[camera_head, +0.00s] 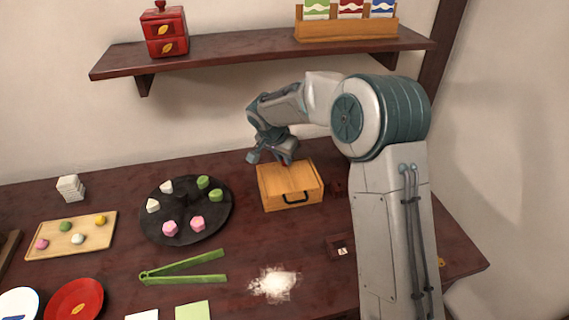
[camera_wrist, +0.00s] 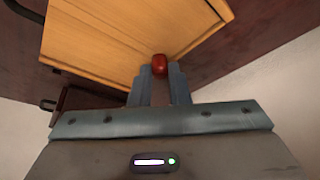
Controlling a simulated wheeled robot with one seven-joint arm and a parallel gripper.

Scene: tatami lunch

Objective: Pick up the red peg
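The red peg (camera_wrist: 160,64) shows as a small rounded red end between my fingertips in the wrist view. It lies against the wooden box (camera_wrist: 120,30) near the lid's edge. In the head view only a small red spot of the peg (camera_head: 287,163) shows at the box's back edge. In the head view my gripper (camera_head: 286,160) is at the back of the wooden box (camera_head: 288,181). The rest of the peg is hidden.
The box has a dark handle (camera_head: 296,197) in front. A dark round tray (camera_head: 186,233) with sweets, green tongs (camera_head: 184,265) and white powder (camera_head: 274,284) are on the dark table. A wall shelf (camera_head: 240,53) hangs above. Small dark boxes (camera_head: 340,247) stand at the right.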

